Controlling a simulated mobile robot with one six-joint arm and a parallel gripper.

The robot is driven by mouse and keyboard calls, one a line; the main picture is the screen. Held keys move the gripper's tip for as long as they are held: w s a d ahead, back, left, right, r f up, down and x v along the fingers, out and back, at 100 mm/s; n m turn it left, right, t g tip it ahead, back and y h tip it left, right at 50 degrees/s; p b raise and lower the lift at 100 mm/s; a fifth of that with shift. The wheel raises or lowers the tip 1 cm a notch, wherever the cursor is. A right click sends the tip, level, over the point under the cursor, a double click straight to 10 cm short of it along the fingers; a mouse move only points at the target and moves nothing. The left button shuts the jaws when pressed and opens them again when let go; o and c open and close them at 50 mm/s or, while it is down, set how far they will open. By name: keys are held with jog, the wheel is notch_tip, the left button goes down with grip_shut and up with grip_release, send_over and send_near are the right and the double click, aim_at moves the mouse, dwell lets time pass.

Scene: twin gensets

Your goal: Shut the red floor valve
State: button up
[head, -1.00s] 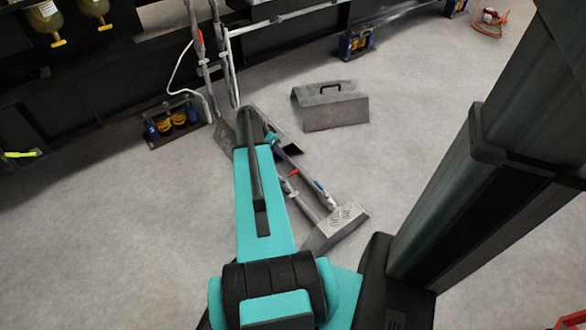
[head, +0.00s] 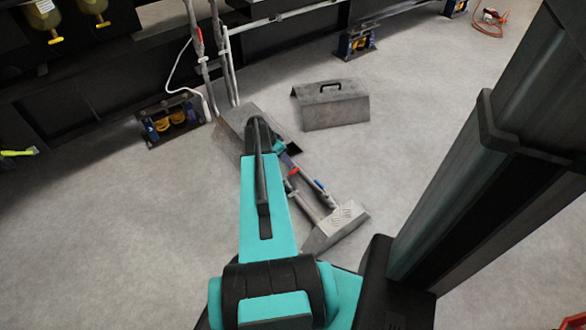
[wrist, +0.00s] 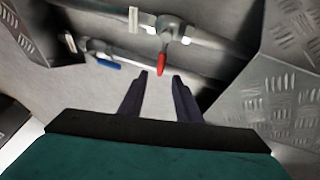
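The red floor valve handle (wrist: 160,58) is in the upper middle of the wrist view. It points from its pipe (wrist: 200,38) toward my gripper, roughly crosswise to the pipe. In the head view only a small red bit of it (head: 293,171) shows beside my arm. My gripper (wrist: 160,77) is open and empty, with its two dark fingers apart. The red handle's tip appears just beyond the gap between the fingertips; I see no contact. In the head view my arm hides most of the valve and the fingers are hard to make out.
A blue valve handle (wrist: 107,64) sits left of the red one. Grey tread-plate covers (head: 336,226) flank the floor pipes. A grey toolbox (head: 330,104) stands behind to the right. Upright pipes (head: 222,60) rise by the dark genset frame. Open floor lies left and right.

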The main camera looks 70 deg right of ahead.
aim_at(291, 174)
jog(key=shift+b+x, duration=0.95)
jog(key=shift+x, duration=2.5)
jog(key=shift+r, duration=0.1)
grip_shut()
